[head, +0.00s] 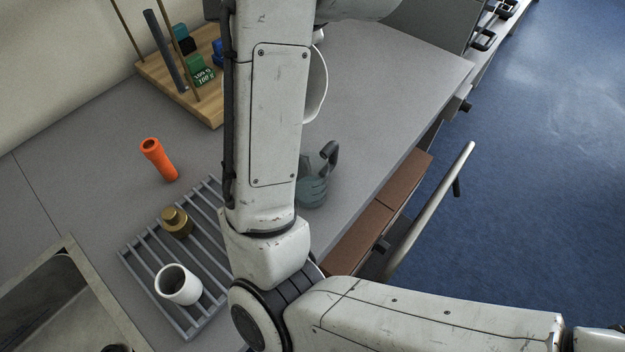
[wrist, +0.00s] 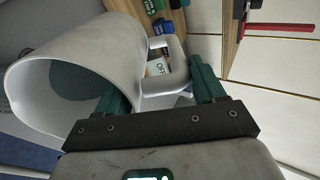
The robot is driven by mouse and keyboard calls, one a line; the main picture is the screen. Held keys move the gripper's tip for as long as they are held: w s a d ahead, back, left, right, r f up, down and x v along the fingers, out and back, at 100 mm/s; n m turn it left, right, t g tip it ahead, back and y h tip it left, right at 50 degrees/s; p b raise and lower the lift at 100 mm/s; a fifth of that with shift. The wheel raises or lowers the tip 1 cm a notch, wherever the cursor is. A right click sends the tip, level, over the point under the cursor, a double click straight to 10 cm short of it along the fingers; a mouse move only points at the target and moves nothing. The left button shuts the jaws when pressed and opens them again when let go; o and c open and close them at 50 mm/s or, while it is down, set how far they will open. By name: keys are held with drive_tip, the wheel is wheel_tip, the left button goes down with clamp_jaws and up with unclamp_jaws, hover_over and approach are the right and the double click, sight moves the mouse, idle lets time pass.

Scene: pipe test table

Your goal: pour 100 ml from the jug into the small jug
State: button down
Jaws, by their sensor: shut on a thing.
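A white jug (wrist: 85,75) fills the upper left of the wrist view. Its round mouth faces the lower left of that picture, and a grey-teal patch shows inside; I cannot tell if it is liquid or shade. My gripper (wrist: 160,88) has green fingers on both sides of the jug's handle (wrist: 176,68) and is shut on it. In the head view my arm hides the gripper and most of the jug; a white curved edge (head: 321,85) shows beside the arm. A small teal see-through jug (head: 314,190) with a dark handle stands right of my forearm, partly hidden by it.
A slatted rack (head: 150,268) holds a white cup (head: 178,287) and a brass weight (head: 175,224). A wooden stand (head: 155,72) with coloured blocks is at the back left. A sink (head: 45,300) is front left. The grey counter is clear at right.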

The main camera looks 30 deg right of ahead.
drive_tip(key=shift+s+f+t+b, duration=0.2)
drive_tip(key=shift+s+t+b, duration=0.25)
drive_tip(key=shift+b, duration=0.65)
drive_tip(key=shift+s+f+t+b, duration=0.2)
drive_tip(key=shift+s+t+b, duration=0.25)
drive_tip(key=shift+b, duration=0.65)
idle(0.5)
idle(0.5)
drive_tip(key=shift+w+r+p, duration=0.3)
drive_tip(key=shift+r+p, duration=0.2)
drive_tip(key=shift+p, duration=0.6)
drive_tip(key=g+p, duration=0.1)
drive_tip(key=w+p, duration=0.1)
drive_tip(key=p, duration=0.1)
drive_tip(key=shift+w+r+g+p, duration=0.1)
drive_tip(key=shift+r+g+p, duration=0.2)
drive_tip(key=shift+g, duration=0.1)
drive_tip(key=shift+w+f+g+p, duration=0.1)
drive_tip(key=shift+w+g+p, duration=0.2)
drive_tip(key=shift+p, duration=0.15)
drive_tip(key=shift+f, duration=0.1)
